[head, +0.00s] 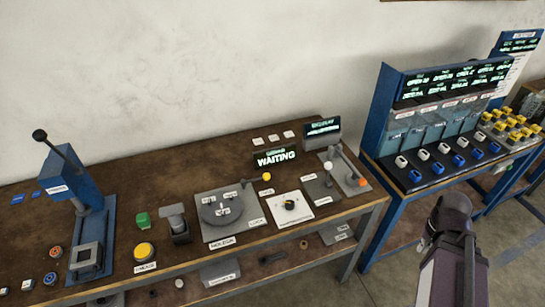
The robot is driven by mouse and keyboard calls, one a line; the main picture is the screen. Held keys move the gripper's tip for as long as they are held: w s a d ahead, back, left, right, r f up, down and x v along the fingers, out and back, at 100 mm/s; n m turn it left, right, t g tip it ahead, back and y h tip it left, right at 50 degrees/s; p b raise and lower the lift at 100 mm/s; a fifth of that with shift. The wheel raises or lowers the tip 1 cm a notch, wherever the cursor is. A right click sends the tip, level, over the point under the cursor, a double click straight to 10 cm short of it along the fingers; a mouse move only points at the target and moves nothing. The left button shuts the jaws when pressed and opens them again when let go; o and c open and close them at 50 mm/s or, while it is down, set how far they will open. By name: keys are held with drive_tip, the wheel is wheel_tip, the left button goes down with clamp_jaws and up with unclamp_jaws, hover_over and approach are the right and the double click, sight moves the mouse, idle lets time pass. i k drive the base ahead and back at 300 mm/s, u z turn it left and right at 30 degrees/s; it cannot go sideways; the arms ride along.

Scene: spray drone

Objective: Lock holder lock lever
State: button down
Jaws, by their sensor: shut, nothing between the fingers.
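The holder station is a grey plate (211,233) on the brown bench in the head view, with a round dark disc (222,209) on it. A label (222,243) that seems to read HOLDER is at its front edge, and a label (257,222) that seems to read LOCK is at its right. A small lever with a yellow knob (266,177) stands at the plate's back right; I cannot tell its exact angle or whether it is the lock lever. My arm shows at the lower right, beyond the bench's right end. My gripper cannot be made out.
Left of the holder are a yellow button (145,250), a green block (143,220) and a blue press (73,190). Right of it are a white dial panel (293,205) and levers with white and orange knobs (328,166). A WAITING display (275,158) stands behind. A blue rack (385,85) is farther right.

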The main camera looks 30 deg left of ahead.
sight(266, 176)
drive_tip(key=z, duration=1.3)
drive_tip(key=k, duration=0.1)
drive_tip(key=u, duration=2.7)
